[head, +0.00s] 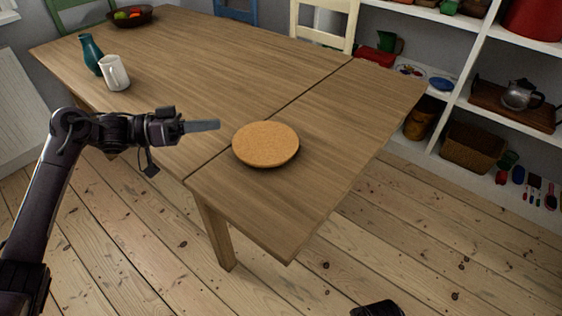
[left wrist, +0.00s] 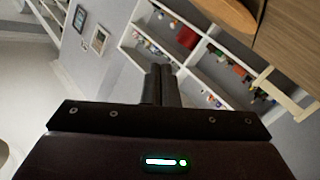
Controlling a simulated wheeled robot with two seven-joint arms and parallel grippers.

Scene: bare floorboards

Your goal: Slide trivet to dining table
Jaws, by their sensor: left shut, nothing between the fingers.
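The trivet (head: 265,144) is a round, tan, cork-like disc lying flat on the wooden table. It lies mostly on the table section (head: 318,150) right of a dark seam, its left edge at the seam. The larger table section (head: 205,60) stretches to the upper left. My left gripper (head: 217,125) is shut and empty, just left of the trivet and apart from it in the picture. Its closed fingers (left wrist: 161,84) show in the left wrist view, with the trivet's edge (left wrist: 236,14) at the top. My right gripper's fingers do not show.
A teal vase (head: 91,55) and white pitcher (head: 114,73) stand on the table's left side, a fruit bowl (head: 131,15) at its far end. Chairs and a white shelf (head: 500,75) stand behind. The tabletop around the trivet is clear.

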